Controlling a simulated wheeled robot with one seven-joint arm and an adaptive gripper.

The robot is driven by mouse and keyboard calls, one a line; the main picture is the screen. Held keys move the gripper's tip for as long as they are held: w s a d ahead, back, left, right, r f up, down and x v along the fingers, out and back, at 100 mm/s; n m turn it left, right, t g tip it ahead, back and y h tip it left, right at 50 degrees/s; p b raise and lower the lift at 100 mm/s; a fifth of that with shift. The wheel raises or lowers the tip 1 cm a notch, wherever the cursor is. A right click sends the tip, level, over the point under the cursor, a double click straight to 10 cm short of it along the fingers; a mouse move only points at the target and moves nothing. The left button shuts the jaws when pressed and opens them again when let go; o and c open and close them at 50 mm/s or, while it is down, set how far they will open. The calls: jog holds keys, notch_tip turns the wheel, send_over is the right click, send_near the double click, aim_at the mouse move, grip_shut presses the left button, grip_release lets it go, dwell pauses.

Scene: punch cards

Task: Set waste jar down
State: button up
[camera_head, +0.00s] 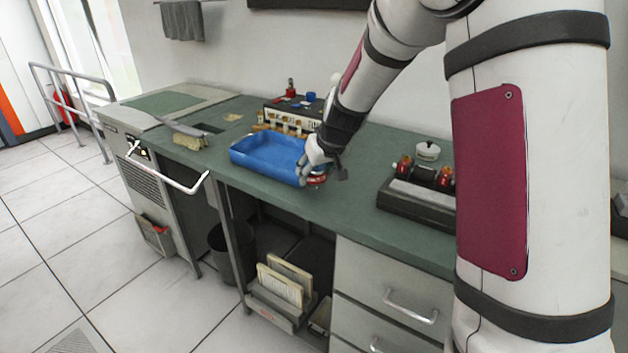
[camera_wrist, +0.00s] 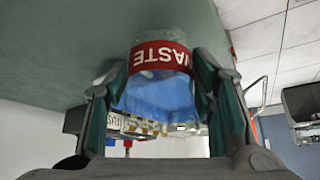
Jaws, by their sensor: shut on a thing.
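The waste jar (camera_wrist: 160,62) is clear with a red band reading WASTE, upside down in the wrist view. My gripper (camera_wrist: 160,90) is shut on it, one finger on each side. In the head view my gripper (camera_head: 314,170) is over the green counter, just right of the blue tray, and mostly covers the jar; a bit of the red band (camera_head: 316,180) shows below the fingers. The jar is upright and at or very near the counter; I cannot tell if its base touches.
The blue tray (camera_head: 262,166) lies close on the left. A case with several small bottles (camera_head: 290,119) stands behind it. A black rack (camera_head: 415,201) with red-topped bottles is to the right. A brush (camera_head: 187,141) lies farther left. The counter (camera_head: 350,209) is clear between tray and rack.

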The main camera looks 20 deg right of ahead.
aim_at(314, 181)
jog(key=shift+w+a+f, duration=0.1)
jog(key=shift+w+f, duration=0.05)
jog(key=shift+w, duration=0.2)
jog(key=shift+f, duration=1.6)
jog(key=shift+f+b, duration=0.25)
jog(key=shift+b, duration=0.15)
jog(key=o, duration=1.2)
jog(key=shift+o, duration=0.4)
jog(key=shift+r, duration=0.1)
jog(key=shift+r, duration=0.15)
